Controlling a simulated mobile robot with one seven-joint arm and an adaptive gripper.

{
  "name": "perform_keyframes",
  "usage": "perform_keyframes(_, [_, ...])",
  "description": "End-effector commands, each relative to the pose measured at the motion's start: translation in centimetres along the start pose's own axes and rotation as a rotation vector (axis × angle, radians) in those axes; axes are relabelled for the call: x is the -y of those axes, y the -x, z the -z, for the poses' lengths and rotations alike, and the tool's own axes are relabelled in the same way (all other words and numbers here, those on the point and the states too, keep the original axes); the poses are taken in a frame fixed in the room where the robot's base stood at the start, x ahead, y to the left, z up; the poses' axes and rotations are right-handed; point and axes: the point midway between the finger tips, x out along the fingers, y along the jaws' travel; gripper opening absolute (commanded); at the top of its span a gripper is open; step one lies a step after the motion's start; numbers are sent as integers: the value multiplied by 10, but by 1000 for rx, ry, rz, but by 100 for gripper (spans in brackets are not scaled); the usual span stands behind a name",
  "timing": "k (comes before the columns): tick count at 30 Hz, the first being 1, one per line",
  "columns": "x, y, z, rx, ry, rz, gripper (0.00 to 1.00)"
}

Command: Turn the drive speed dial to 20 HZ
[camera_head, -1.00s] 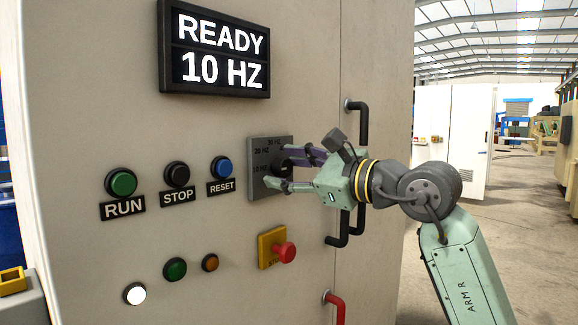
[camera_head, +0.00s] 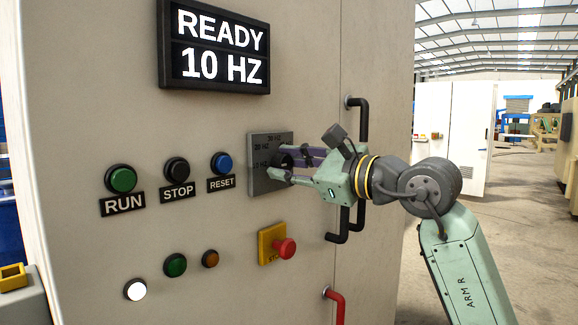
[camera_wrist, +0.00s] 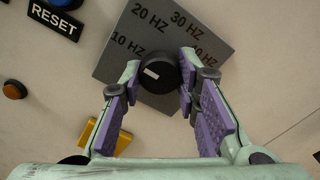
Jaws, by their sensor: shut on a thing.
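The drive speed dial is a round black knob (camera_wrist: 158,76) on a grey square plate (camera_wrist: 115,68) marked 10, 20 and 30 HZ, with one more label partly hidden. A short white mark on the knob lies on its left side, on the side of the 10 HZ label. My gripper (camera_wrist: 159,68) has its two fingers on either side of the knob and is shut on it. In the head view my gripper (camera_head: 281,163) reaches the plate (camera_head: 258,184) from the right, and its fingers partly hide the dial. The display (camera_head: 215,48) reads READY 10 HZ.
RUN (camera_head: 121,180), STOP (camera_head: 177,170) and RESET (camera_head: 221,163) buttons are left of the dial. A red emergency stop (camera_head: 285,248) on a yellow base sits just below. Black door handles (camera_head: 360,120) stand out near my wrist. A white lamp (camera_head: 135,291) is lit.

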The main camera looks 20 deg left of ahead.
Motion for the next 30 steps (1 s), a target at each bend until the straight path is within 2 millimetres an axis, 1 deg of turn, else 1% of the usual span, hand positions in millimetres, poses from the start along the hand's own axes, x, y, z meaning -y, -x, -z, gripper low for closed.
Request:
perform_keyframes(5, [-1,0,0,-1,-23,-1,1])
perform_keyframes(11, [-1,0,2,-4,-111,0,1])
perform_keyframes(30, [-2,0,2,-4,-615,2,1])
